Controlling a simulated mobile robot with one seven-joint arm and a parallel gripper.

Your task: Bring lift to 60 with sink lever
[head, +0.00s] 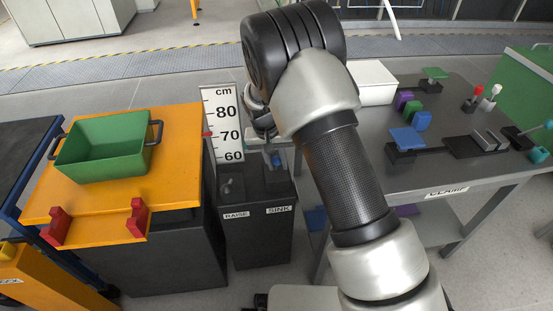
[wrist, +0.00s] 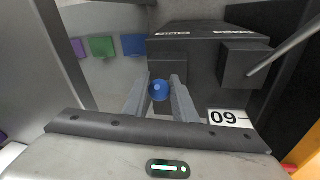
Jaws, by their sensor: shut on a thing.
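My gripper (wrist: 158,95) is shut on the blue knob (wrist: 158,89) of the sink lever; the knob sits between the two fingers in the wrist view. In the head view the sink lever (head: 276,161) stands above the SINK label on the dark pedestal (head: 258,235), with my gripper over it, partly hidden by my arm. The raise lever (head: 226,188) stands to its left. The orange lift top (head: 185,125) carries a green bin (head: 105,148). The cm scale (head: 224,120) shows 80, 70 and 60; a small red mark (head: 207,134) is near the 70.
A grey table (head: 440,170) at right holds blue, green and purple blocks and levers. A white box (head: 372,82) is behind my arm. Red brackets (head: 137,217) are on the lift's front edge. Floor beyond the scale is clear.

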